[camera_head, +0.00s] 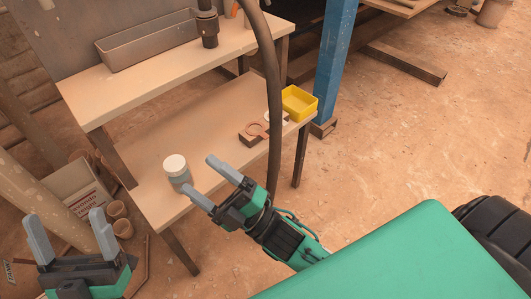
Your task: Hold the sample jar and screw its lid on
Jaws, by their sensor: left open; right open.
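The sample jar (181,180) stands upright near the front left end of the lower bench shelf. Its white lid (175,164) covers its top; I cannot tell whether it is screwed or only resting there. My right gripper (198,173) is open and empty, just right of the jar, its fingers pointing towards it. One fingertip overlaps the jar's lower right edge in the picture; contact is unclear. My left gripper (66,217) is open and empty at the lower left, off the bench, with its fingers pointing up.
A yellow bin (299,103) and a brown holder with a round opening (254,131) sit at the shelf's right end. A dark hose (274,100) hangs before the bench. A grey trough (148,45) lies on the upper shelf. A blue post (335,60) stands to the right.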

